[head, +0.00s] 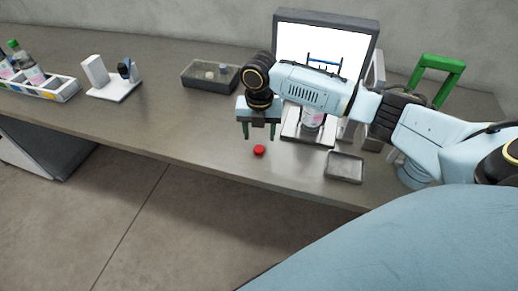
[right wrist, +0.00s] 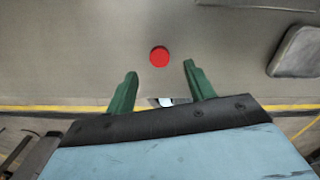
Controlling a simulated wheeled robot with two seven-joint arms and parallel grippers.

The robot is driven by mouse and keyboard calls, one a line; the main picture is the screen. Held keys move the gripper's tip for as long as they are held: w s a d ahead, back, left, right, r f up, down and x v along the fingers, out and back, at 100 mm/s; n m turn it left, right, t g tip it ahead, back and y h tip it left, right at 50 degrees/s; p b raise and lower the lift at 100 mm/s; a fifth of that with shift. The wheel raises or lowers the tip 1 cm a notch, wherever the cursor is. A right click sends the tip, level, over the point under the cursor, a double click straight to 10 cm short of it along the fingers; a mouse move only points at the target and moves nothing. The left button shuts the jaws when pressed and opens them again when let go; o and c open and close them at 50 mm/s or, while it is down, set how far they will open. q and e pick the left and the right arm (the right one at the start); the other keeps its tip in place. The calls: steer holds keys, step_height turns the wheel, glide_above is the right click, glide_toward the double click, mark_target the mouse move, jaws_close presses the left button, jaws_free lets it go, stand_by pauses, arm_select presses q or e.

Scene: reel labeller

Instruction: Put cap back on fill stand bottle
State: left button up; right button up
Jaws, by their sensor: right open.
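A small round red cap (head: 259,151) lies on the grey counter near its front edge. It also shows in the right wrist view (right wrist: 159,56), beyond and between the fingertips. My right gripper (head: 259,136) is open and empty above the counter, its two green fingers (right wrist: 157,82) pointing down close to the cap without touching it. My left gripper is in neither view.
A small grey tray (head: 344,167) lies right of the cap. A dark bin (head: 187,77) with small items, a white holder (head: 110,93) and a bottle rack (head: 60,92) stand to the left. A green frame (head: 440,64) stands at the back right. Counter left of the cap is clear.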

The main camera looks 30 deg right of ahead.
mark_target(259, 149)
steer(key=shift+f, duration=2.6)
steer(key=shift+c, duration=0.3)
steer(key=c, duration=1)
